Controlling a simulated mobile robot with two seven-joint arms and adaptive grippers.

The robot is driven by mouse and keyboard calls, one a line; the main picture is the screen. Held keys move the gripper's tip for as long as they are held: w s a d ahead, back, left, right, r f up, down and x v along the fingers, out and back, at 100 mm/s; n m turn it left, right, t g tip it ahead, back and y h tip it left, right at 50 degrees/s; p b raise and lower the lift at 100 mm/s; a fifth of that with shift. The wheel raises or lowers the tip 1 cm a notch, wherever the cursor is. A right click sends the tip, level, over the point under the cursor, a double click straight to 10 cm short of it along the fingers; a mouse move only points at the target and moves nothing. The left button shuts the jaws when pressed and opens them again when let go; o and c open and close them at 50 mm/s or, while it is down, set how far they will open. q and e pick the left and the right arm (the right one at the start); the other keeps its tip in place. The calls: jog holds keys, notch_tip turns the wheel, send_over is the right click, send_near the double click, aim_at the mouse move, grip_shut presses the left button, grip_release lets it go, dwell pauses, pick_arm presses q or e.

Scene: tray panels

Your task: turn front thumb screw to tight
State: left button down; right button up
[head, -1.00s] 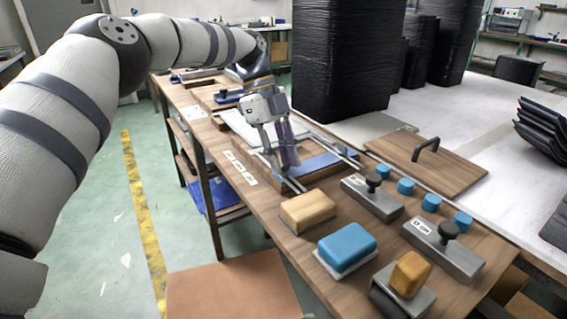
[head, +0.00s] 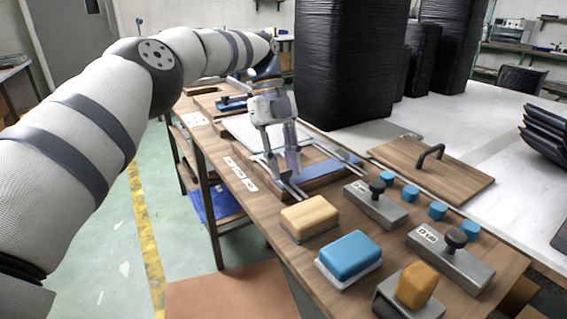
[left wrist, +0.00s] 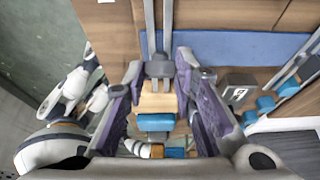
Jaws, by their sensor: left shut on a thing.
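My left gripper (head: 281,172) reaches down over the front part of the rail fixture on the wooden bench. In the left wrist view its two purple-padded fingers (left wrist: 159,70) are closed around a small dark grey knob (left wrist: 158,68), which I take to be the front thumb screw. The knob sits at the near end of two parallel metal rails (left wrist: 150,25). A blue panel strip (head: 328,170) lies beside the gripper. I cannot read how tight the screw is. My right gripper is not in view.
In front lie a tan block (head: 309,214), a blue block (head: 348,252) and an orange block (head: 416,285). Two grey blocks with black knobs (head: 377,190) (head: 455,240) and several blue caps (head: 411,194) stand to the right. A wooden lid (head: 435,172) lies behind them.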

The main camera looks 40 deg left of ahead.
pick_arm(q)
jog(key=c, duration=1.3)
grip_release()
